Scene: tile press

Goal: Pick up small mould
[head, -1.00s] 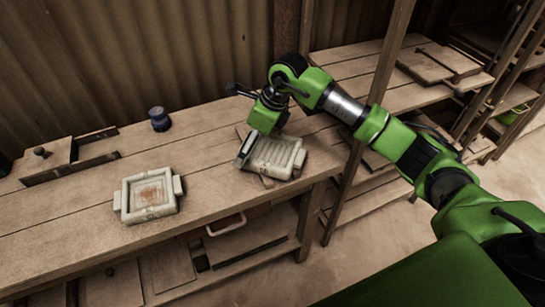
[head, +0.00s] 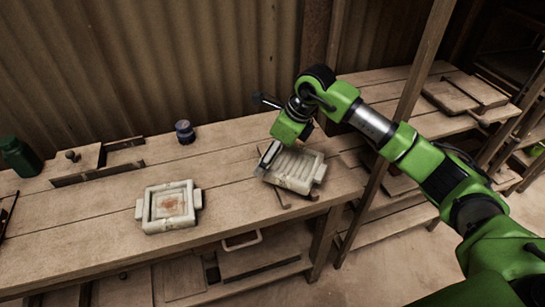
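Two pale moulds are on the wooden bench (head: 90,235) in the head view. One, with a reddish-brown centre (head: 169,204), lies flat at left. The other, a ribbed mould (head: 297,168), is farther right near the bench's front edge. It sits tilted above some thin brown pieces, which show below its near side. My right gripper (head: 268,156) is at the ribbed mould's left end and appears shut on it. Its far finger is hidden. Which mould is the smaller is hard to tell. My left gripper is out of view.
A wooden box part with a knob (head: 72,157) is near the wall. A wooden post (head: 400,120) rises beside my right arm.

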